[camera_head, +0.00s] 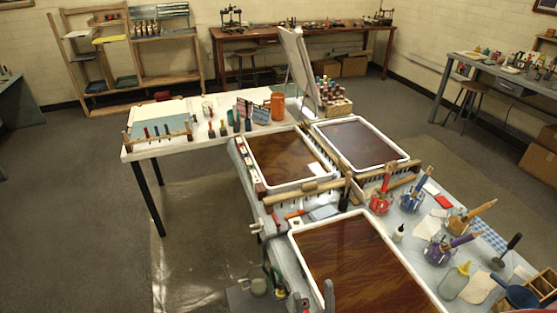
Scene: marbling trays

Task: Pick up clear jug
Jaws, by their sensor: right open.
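A small, dim, see-through vessel (258,287) that may be the clear jug sits low at the bottom edge, left of the near tray. Dark green curved parts lie against it, and its outline is hard to tell. A clear bottle (454,283) with a yellowish top stands on the table at the lower right. My right gripper (310,298) is at the bottom edge with its fingers apart and nothing seen between them. It is right of the dim vessel and over the left side of the near tray. My left gripper is not in view.
The near tray (297,250) holds dark red-brown marbling; two more trays lie behind it. Jars with brushes, including a red jar (380,204) and a purple jar (436,250), stand along the right. An orange container (278,106) stands farther back. Floor at left is clear.

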